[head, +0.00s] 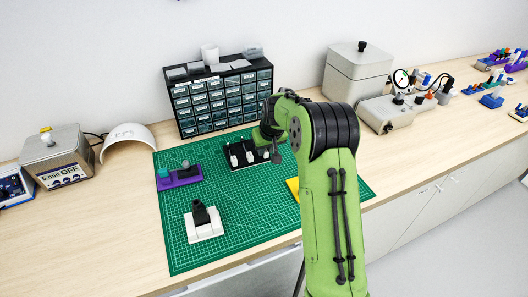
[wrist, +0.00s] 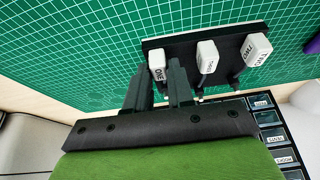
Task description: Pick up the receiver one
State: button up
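A black rack (head: 247,165) on the green mat holds three white receivers in a row. In the wrist view the labels on the receivers read ONE, TWO and THREE. Receiver one (wrist: 156,57) is at the left end of the rack there, with receiver two (wrist: 207,56) in the middle and receiver three (wrist: 257,50) at the right. My gripper (wrist: 159,79) has its two dark fingers apart, with the lower end of receiver one in line with the gap. I cannot tell whether they touch it. In the head view my gripper (head: 270,143) is at the rack's right end, partly hidden by my arm.
A white block with a black top (head: 203,223) and a purple holder (head: 180,180) stand on the green mat (head: 245,215). A yellow piece (head: 292,187) is partly behind my arm. A drawer cabinet (head: 220,98) stands behind the rack. The mat's front middle is clear.

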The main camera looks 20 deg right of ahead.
aim_at(266, 151)
grip_shut()
jog(key=shift+r, duration=0.1)
notch_tip(266, 151, up, 13)
jog(key=p, duration=0.5)
